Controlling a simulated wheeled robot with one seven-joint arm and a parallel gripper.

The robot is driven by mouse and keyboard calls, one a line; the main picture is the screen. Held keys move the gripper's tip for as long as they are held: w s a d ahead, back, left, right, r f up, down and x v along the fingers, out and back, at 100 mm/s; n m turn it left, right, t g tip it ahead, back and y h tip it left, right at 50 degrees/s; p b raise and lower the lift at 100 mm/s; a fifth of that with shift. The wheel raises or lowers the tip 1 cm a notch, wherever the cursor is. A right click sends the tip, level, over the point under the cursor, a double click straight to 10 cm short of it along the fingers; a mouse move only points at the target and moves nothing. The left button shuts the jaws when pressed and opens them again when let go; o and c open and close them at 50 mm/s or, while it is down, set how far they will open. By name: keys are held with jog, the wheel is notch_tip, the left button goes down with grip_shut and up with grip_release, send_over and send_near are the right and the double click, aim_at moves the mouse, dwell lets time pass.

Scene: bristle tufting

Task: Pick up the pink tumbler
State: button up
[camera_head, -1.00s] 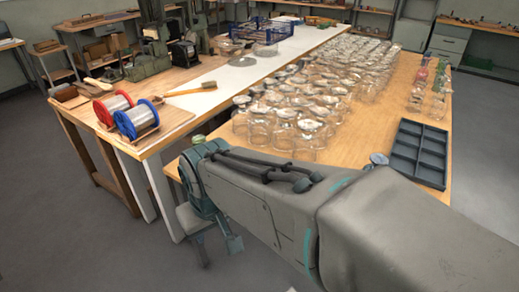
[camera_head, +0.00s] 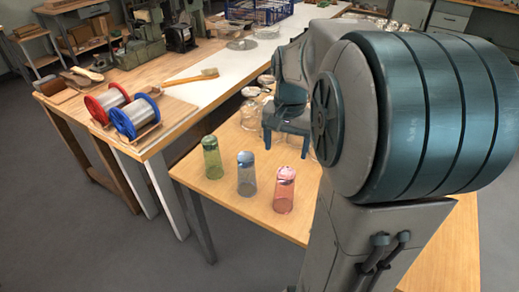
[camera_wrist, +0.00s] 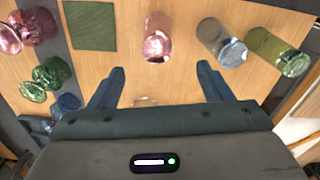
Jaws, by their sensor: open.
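The pink tumbler (camera_head: 284,190) stands upright near the front edge of the wooden table, at the right end of a row with a blue tumbler (camera_head: 246,174) and a green tumbler (camera_head: 212,158). In the wrist view the pink tumbler (camera_wrist: 157,40) is just beyond the gap between my fingers. The blue tumbler (camera_wrist: 222,44) and green tumbler (camera_wrist: 276,52) are to its right there. My gripper (camera_head: 287,140) is open and empty, behind the row in the head view. Its two fingers (camera_wrist: 160,86) point toward the pink tumbler without touching it.
Pink glasses (camera_wrist: 38,27), green glasses (camera_wrist: 52,73) and a dark green square (camera_wrist: 91,26) lie to the left in the wrist view. My arm hides much of the table's right side.

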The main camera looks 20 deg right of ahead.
aim_at(287, 173)
jog(key=shift+m, duration=0.4)
jog(key=f, duration=0.2)
jog(key=d+f, duration=0.1)
jog(key=f, duration=0.2)
jog(key=w+f, duration=0.1)
jog(key=f, duration=0.2)
jog(key=shift+d+f, duration=0.2)
jog(key=shift+d, duration=0.15)
jog(key=shift+s+a+f, duration=0.15)
jog(key=shift+f, duration=1.25)
jog(key=shift+s+a+f, duration=0.1)
jog(key=shift+f, duration=1.25)
jog(key=c, duration=1.3)
